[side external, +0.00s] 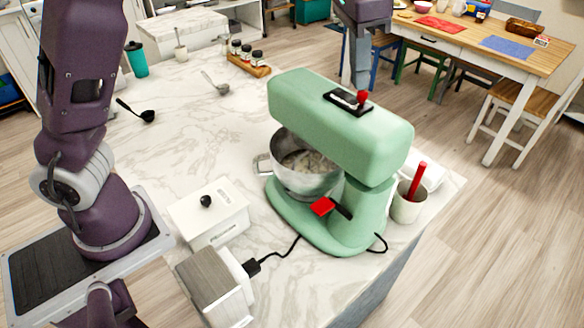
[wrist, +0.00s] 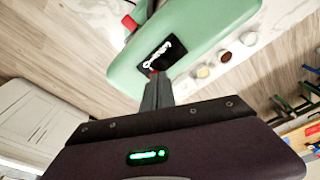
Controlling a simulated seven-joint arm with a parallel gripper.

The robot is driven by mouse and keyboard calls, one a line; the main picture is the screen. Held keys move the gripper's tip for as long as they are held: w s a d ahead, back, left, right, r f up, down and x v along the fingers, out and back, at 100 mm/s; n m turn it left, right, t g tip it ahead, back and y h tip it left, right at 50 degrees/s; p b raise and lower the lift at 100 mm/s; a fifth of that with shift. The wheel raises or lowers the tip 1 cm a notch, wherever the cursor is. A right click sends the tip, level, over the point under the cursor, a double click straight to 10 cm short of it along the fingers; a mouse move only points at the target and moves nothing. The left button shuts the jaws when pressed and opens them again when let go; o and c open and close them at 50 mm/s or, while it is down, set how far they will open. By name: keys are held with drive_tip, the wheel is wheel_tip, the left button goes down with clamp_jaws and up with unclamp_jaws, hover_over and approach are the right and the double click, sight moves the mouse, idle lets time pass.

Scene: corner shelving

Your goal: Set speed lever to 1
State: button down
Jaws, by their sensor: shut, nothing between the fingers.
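A mint-green stand mixer (side external: 330,120) stands on the marble counter. On top of its head is a black slot panel (side external: 342,100) with white markings, also in the wrist view (wrist: 158,53). A small red-knobbed lever (side external: 362,97) sits at the panel's right end in the side view. A second red lever (side external: 322,206) is on the mixer's lower side. My gripper (side external: 360,86) is shut and empty, pointing down right at the top red knob. In the wrist view its tips (wrist: 153,80) partly cover this knob; I cannot tell if they touch it.
A steel bowl (side external: 296,165) sits under the mixer head. A cup with a red-handled tool (side external: 408,207) stands to its right. A white lidded box (side external: 209,212) is at left front. Spice jars (side external: 248,60) stand behind.

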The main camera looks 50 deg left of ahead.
drive_tip(key=shift+a, duration=0.25)
drive_tip(key=shift+d, duration=0.2)
idle(0.4)
drive_tip(key=shift+d, duration=0.2)
drive_tip(key=shift+r, duration=2.5)
drive_tip(key=s+a+r+n+t+h, duration=0.2)
drive_tip(key=s+a+n, duration=0.35)
drive_tip(key=s, duration=0.85)
drive_tip(key=s+a+f+t+y, duration=0.1)
drive_tip(key=s+f, duration=0.3)
drive_tip(key=s, duration=0.2)
drive_tip(key=s+a+f+t+y, duration=0.1)
drive_tip(key=s+a+f, duration=0.1)
drive_tip(key=s+f, duration=0.2)
drive_tip(key=s, duration=0.3)
drive_tip(key=shift+s+a+f+y, duration=0.2)
drive_tip(key=shift+f+y, duration=0.1)
drive_tip(key=shift+y, duration=0.1)
